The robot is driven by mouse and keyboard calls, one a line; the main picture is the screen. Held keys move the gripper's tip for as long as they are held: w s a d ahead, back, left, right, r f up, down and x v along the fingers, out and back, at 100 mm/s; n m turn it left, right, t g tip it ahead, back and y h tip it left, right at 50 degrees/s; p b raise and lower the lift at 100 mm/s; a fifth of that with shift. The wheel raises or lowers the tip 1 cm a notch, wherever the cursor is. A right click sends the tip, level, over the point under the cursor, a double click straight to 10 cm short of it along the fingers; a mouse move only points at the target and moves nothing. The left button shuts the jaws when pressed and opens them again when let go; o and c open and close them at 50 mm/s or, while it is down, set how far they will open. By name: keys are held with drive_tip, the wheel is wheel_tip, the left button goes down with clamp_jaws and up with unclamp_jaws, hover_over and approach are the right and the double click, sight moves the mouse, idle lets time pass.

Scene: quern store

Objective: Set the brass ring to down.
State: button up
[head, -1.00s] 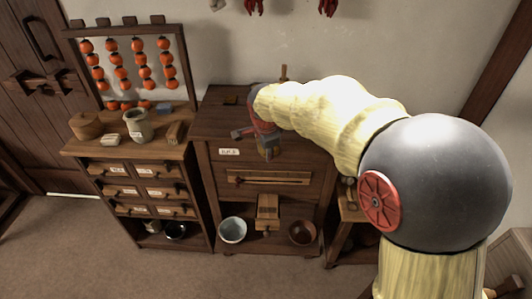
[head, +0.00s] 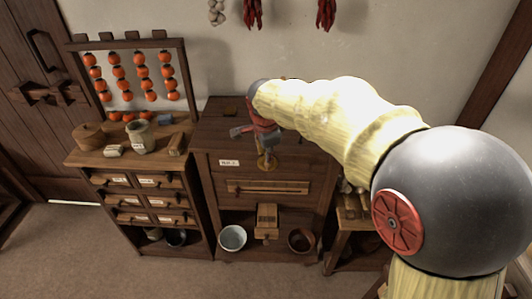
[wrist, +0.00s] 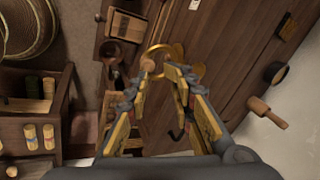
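The brass ring (wrist: 155,52) is a thin round loop with brass fittings beside it, on the front of a dark wooden cabinet. In the wrist view it lies just beyond my fingertips, and part of it is hidden behind a finger. In the head view the brass (head: 266,162) shows small below my gripper (head: 266,146), at the cabinet's upper front. My gripper, seen in the wrist view (wrist: 158,76), has its two fingers apart with nothing clearly held between them. I cannot tell whether a fingertip touches the ring.
The cabinet (head: 318,172) has a long-handled drawer below the brass. A bowl (head: 233,237), a wooden box (head: 266,222) and a brown bowl (head: 300,240) sit below. A drawer chest (head: 78,160) stands left, a low stand (head: 350,212) right. A wooden handle (wrist: 266,111) sticks out in the wrist view.

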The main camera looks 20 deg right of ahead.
drive_tip(key=shift+a+r, duration=0.1)
drive_tip(key=shift+r, duration=0.4)
drive_tip(key=shift+c, duration=0.4)
